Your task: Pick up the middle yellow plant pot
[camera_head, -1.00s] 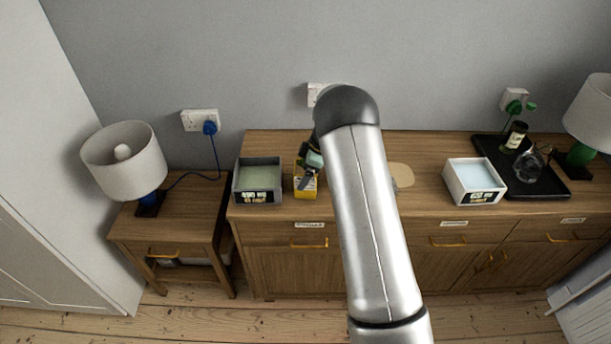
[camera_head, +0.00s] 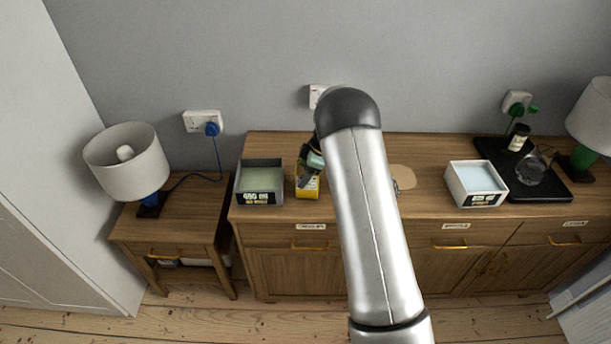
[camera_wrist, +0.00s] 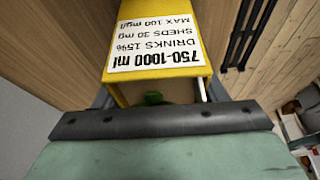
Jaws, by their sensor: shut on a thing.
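The yellow plant pot (camera_head: 308,190) is at the sideboard's front, between a grey box-shaped pot and my arm. It is small and partly hidden by my gripper (camera_head: 311,170) in the head view. In the wrist view the yellow pot (camera_wrist: 192,65) is close up, with a white printed label upside down and a bit of green near its rim. My gripper is shut on the pot at its near end. I cannot tell whether the pot touches the sideboard.
The grey pot (camera_head: 260,197) stands close on the left, a white pot (camera_head: 476,199) farther right on the sideboard (camera_head: 430,185). A black tray (camera_head: 552,192) with a bottle and a glass jug is at the right. Lamps stand at both sides. The wall is behind.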

